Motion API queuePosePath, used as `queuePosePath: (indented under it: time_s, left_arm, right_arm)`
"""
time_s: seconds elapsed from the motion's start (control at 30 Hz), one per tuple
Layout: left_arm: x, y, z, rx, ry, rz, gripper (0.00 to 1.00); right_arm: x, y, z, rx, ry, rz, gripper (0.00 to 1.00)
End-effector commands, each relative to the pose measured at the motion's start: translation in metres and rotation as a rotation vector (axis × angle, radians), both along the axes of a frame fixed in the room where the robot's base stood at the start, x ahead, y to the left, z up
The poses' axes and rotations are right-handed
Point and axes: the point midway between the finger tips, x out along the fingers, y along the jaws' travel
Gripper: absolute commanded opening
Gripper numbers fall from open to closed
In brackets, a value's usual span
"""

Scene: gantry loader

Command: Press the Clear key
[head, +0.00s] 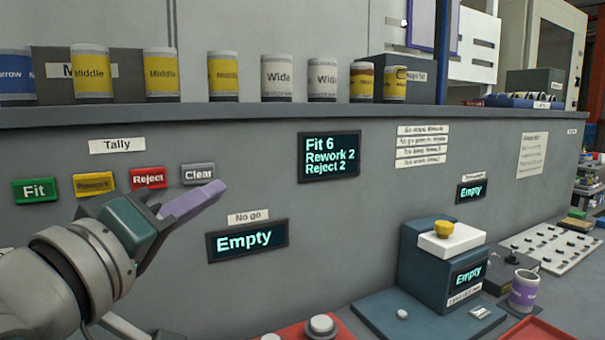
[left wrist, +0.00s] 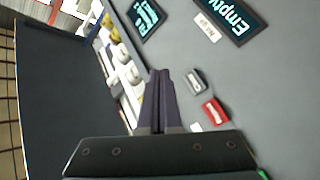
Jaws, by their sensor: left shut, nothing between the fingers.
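The grey Clear key (head: 198,174) is at the right end of the key row on the grey panel, beside the red Reject key (head: 148,178). My left gripper (head: 218,188) is shut and empty, its purple fingers in front of the panel just below and right of the Clear key in the head view. In the left wrist view the shut fingertips (left wrist: 160,74) lie left of the Clear key (left wrist: 195,82). I cannot tell whether they touch the panel. The tally display (head: 329,157) reads Fit 6, Rework 2, Reject 2. My right gripper is not in view.
The yellow Rework key (head: 94,184) and green Fit key (head: 36,191) are further left. A shelf (head: 280,112) above carries several labelled cans. The No go display (head: 247,241) reads Empty. A blue-grey device (head: 430,270) with a yellow knob stands at lower right.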

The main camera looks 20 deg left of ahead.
Motion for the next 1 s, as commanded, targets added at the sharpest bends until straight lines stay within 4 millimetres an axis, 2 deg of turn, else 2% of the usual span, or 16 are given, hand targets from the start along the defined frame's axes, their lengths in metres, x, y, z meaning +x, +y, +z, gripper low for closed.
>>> queuePosePath:
  time_s: [0.37,0.8,1.0]
  left_arm:
    - [0.003,0.004,-0.001,0.004,0.001,0.0,0.0]
    - [0.04,0.048,-0.002,0.008,0.003,0.003,0.0]
    - [0.053,0.061,-0.001,0.004,0.004,0.001,0.0]
  right_arm:
    - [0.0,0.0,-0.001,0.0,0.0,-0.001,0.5]
    - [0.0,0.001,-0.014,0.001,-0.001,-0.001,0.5]
    - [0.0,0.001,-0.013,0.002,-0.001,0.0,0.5]
